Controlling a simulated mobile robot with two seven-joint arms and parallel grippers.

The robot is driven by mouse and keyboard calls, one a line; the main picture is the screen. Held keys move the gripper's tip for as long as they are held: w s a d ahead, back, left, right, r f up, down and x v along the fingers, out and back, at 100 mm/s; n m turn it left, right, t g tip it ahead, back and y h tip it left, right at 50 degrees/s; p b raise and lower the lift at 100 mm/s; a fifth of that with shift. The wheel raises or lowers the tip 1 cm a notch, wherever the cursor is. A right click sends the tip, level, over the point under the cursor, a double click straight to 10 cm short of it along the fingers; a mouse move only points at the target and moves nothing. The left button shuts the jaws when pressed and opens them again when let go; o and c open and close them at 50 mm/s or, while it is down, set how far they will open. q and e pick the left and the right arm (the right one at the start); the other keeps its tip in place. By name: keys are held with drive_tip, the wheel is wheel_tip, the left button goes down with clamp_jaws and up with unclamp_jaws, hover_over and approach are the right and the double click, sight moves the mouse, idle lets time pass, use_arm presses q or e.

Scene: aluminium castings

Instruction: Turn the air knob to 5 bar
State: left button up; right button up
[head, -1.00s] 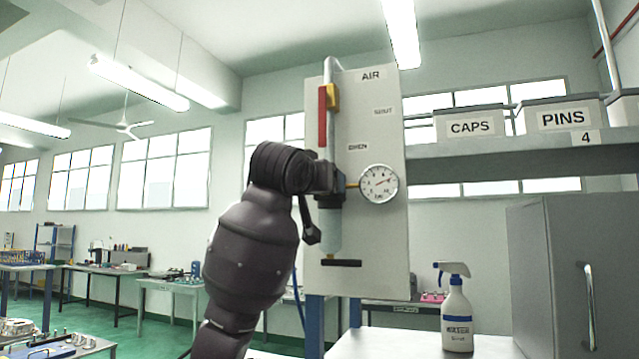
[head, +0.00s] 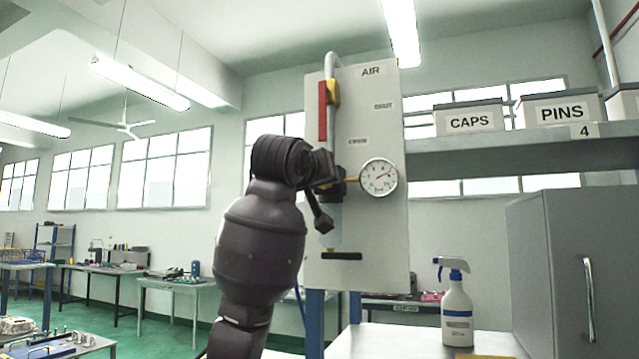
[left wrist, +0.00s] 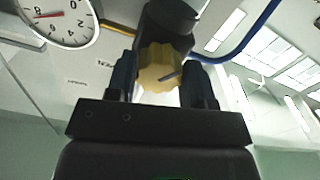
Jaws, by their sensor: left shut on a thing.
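The air panel (head: 368,235) is a pale upright board marked AIR. The round white pressure gauge (head: 379,177) sits on its right side; its red needle points right and slightly up, and the numbers are too small to read surely. The gauge also shows upside down in the left wrist view (left wrist: 60,20). The yellow ribbed air knob (left wrist: 160,68), with a dark mark on its face, sits between the fingers of my left gripper (left wrist: 160,80), which is shut on it. In the head view my left arm and gripper (head: 325,172) hide the knob. My right gripper is out of view.
A red and yellow valve lever (head: 323,110) is on the pipe above. A spray bottle (head: 456,305) stands on the bench (head: 390,343) at right, beside a grey cabinet (head: 570,270). A shelf (head: 500,148) holds boxes marked CAPS and PINS.

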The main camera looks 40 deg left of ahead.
use_arm(q)
drive_tip(key=n+b, duration=0.1)
drive_tip(key=n, duration=1.1)
drive_tip(key=shift+d+r+b, duration=0.1)
drive_tip(key=shift+b, duration=0.2)
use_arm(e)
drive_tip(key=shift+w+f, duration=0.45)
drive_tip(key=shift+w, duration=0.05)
use_arm(q)
drive_tip(key=shift+n, duration=0.4)
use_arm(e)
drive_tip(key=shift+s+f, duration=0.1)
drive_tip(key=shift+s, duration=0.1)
use_arm(q)
drive_tip(key=o, duration=0.8)
drive_tip(key=shift+o, duration=0.5)
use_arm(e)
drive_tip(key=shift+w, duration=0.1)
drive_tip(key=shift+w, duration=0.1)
